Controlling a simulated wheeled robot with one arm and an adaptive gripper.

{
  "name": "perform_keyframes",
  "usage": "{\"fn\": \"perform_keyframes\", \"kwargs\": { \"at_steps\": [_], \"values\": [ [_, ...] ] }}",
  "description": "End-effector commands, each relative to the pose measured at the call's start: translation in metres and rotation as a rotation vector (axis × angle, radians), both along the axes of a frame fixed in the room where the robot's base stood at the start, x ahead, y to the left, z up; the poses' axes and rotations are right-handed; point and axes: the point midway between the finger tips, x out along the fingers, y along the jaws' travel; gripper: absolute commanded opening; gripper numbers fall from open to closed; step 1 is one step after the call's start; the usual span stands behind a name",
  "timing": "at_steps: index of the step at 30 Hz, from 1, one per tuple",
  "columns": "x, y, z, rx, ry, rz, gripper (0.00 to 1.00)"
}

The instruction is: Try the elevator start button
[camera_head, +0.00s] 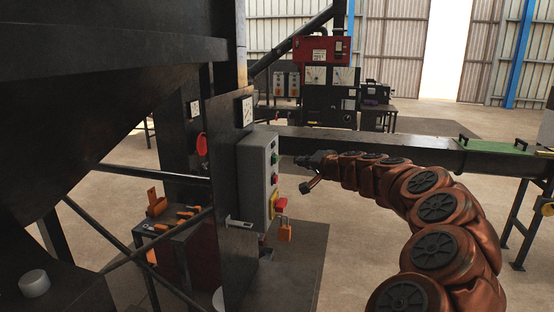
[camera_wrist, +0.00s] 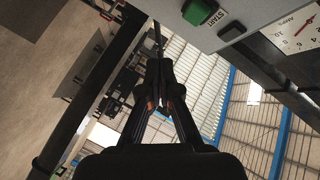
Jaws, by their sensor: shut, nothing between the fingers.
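A grey control box (camera_head: 257,180) is mounted on a dark upright plate in the head view. A green button (camera_head: 274,158) is high on its right-hand face, with a red button (camera_head: 274,180) below it. In the wrist view the green button (camera_wrist: 196,13) is at the top, beside a label reading START (camera_wrist: 214,19).
An orange padlock (camera_head: 285,232) hangs low on the box near a red and yellow switch (camera_head: 280,203). An amps meter (camera_wrist: 297,30) is right of the box in the wrist view. A long dark beam (camera_head: 400,149) runs behind my arm. A tool table (camera_head: 180,230) stands at left.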

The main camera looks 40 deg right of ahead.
Motion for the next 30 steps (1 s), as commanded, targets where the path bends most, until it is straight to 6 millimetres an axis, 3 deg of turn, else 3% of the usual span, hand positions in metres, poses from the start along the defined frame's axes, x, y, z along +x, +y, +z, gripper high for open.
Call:
{"fn": "perform_keyframes", "kwargs": {
  "at_steps": [12, 30],
  "values": [
    [0.033, 0.023, -0.001, -0.002, 0.001, 0.001, 0.00],
    [0.037, 0.026, 0.000, -0.001, 0.001, 0.000, 0.00]
  ]
}}
